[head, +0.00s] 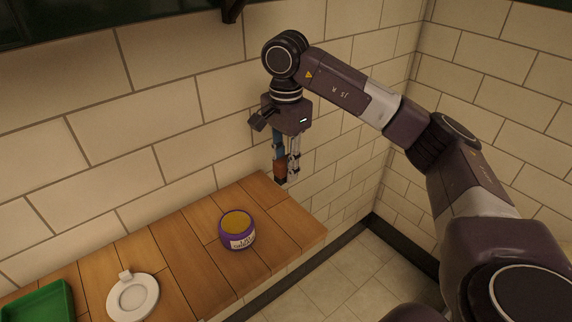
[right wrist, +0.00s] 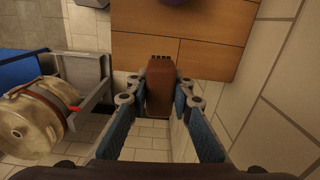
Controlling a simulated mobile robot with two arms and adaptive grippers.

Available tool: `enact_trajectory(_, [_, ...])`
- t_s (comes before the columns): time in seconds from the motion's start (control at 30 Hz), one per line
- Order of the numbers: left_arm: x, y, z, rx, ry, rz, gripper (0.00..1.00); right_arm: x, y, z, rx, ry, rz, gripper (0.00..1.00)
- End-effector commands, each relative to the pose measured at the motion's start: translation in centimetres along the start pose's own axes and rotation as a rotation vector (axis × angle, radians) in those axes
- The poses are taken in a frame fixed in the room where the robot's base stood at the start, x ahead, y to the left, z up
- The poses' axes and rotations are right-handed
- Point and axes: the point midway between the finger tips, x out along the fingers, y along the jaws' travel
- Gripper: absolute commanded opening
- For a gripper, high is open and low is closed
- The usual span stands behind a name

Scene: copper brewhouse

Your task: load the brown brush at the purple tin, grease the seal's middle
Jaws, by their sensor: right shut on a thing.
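My right gripper (head: 286,165) is shut on the brown brush (head: 280,172) and holds it above the far right end of the wooden counter. The right wrist view shows the brush (right wrist: 161,92) between the blue-padded fingers, its short dark bristles pointing away from the gripper. The purple tin (head: 247,241), open with yellowish grease inside and a white label, stands on the counter, below and left of the brush and apart from it. A white round piece with a ring and small tab (head: 151,296) lies further left; I cannot tell whether it is the seal. My left gripper is out of view.
A green tray (head: 45,299) lies at the counter's left. The wooden counter (head: 193,243) is bare between tin and white piece. A tiled wall (head: 180,90) runs close behind. The right wrist view shows a metal vessel (right wrist: 28,125) at left.

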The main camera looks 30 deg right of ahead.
Motion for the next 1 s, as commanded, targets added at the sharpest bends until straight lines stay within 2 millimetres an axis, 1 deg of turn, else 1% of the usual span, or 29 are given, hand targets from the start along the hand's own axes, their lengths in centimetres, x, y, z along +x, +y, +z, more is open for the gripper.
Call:
enact_trajectory(0.03, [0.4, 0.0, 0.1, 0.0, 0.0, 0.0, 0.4, 0.5, 0.0, 0.0, 0.0, 0.0, 0.0, 0.01])
enact_trajectory(0.1, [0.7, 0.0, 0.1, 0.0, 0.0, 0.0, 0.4, 1.0, 0.0, 0.0, 0.0, 0.0, 0.0, 0.01])
enact_trajectory(0.8, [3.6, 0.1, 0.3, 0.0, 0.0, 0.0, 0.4, 5.1, 0.0, 0.0, 0.0, 0.0, -0.001, 0.01])
enact_trajectory(1.0, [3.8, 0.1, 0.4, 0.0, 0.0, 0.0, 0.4, 5.5, 0.0, 0.0, 0.0, 0.0, -0.002, 0.01])
